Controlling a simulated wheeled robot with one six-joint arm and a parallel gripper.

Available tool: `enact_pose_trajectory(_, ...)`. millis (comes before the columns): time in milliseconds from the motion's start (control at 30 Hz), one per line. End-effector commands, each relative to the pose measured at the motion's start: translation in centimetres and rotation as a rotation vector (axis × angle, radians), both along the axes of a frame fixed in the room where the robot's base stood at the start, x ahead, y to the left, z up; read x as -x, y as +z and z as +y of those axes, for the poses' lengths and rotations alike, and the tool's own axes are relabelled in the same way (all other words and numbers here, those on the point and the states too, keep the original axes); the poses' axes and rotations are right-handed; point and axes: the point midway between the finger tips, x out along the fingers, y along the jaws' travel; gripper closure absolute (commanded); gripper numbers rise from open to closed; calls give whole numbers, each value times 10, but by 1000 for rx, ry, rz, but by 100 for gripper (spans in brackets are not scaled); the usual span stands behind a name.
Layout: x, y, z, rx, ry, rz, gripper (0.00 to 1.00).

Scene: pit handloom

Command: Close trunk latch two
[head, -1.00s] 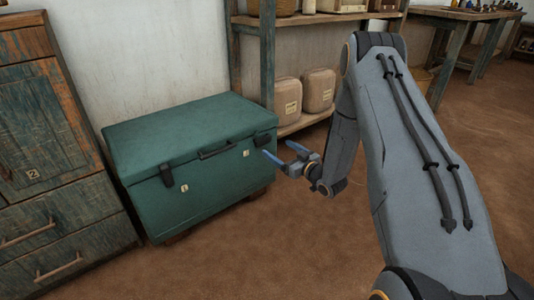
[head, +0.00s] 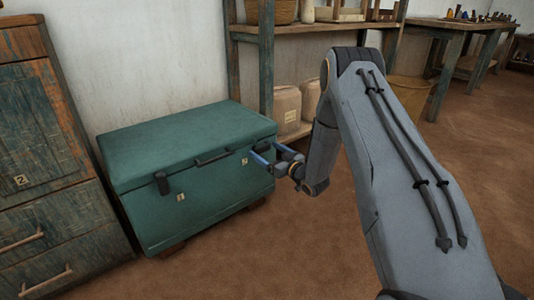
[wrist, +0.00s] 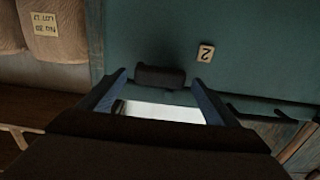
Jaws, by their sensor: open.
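The green trunk (head: 205,195) stands shut on the floor against the wall. Latch one (head: 162,183) is dark and hangs over the front seam by the tag marked 1 (head: 180,197). Latch two (wrist: 160,76) shows in the wrist view as a dark block at the seam, beside the tag marked 2 (wrist: 205,53). In the head view my gripper mostly hides latch two. My gripper (head: 266,151) is open and empty at the trunk's front right. In the wrist view its fingers lie on either side of latch two; I cannot tell whether they touch it.
A dark handle (head: 213,156) sits on the trunk front between the latches. A worn cabinet (head: 50,200) stands at the left. The brown floor in front and to the right is clear.

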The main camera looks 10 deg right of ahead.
Motion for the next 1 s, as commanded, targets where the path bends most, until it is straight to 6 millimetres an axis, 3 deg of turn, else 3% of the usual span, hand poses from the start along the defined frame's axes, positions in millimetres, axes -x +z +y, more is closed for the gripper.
enact_pose_trajectory(100,0,0,0,0,0,0,20)
enact_pose_trajectory(333,0,0,0,0,0,0,58)
enact_pose_trajectory(667,1,1,0,41,0,-19,58)
enact_pose_trajectory(1000,3,7,2,249,0,-121,58)
